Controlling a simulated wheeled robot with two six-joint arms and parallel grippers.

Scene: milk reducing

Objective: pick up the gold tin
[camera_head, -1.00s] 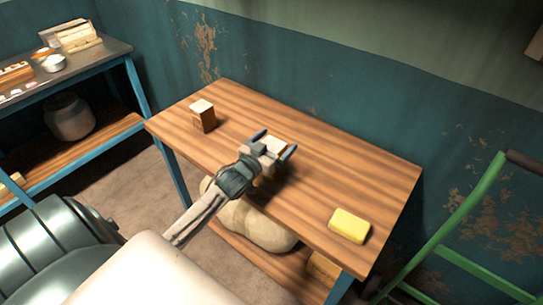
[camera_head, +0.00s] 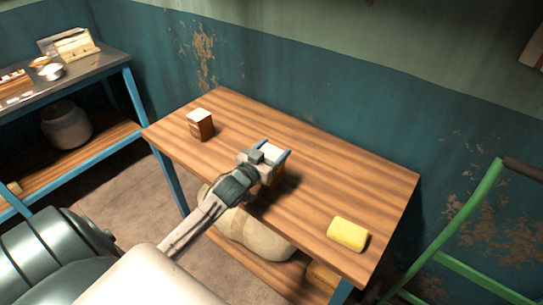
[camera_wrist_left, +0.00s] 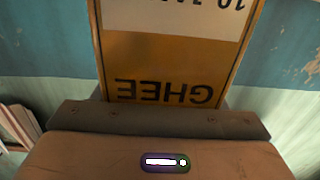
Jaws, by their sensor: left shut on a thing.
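The gold tin fills the upper middle of the left wrist view (camera_wrist_left: 165,65), gold-yellow with a white panel and the word GHEE upside down. In the head view its pale top (camera_head: 271,152) shows between the jaws of my left gripper (camera_head: 276,149), over the middle of the wooden table (camera_head: 330,175). The jaws are shut on the tin's sides. The gripper and wrist hide most of its body, and I cannot tell whether it still touches the table. My right gripper is not in view.
A small brown box with a white top (camera_head: 200,125) stands at the table's left. A yellow block (camera_head: 348,234) lies near the right front edge. A blue-framed shelf (camera_head: 130,90) stands at left, a green metal frame (camera_head: 455,220) at right.

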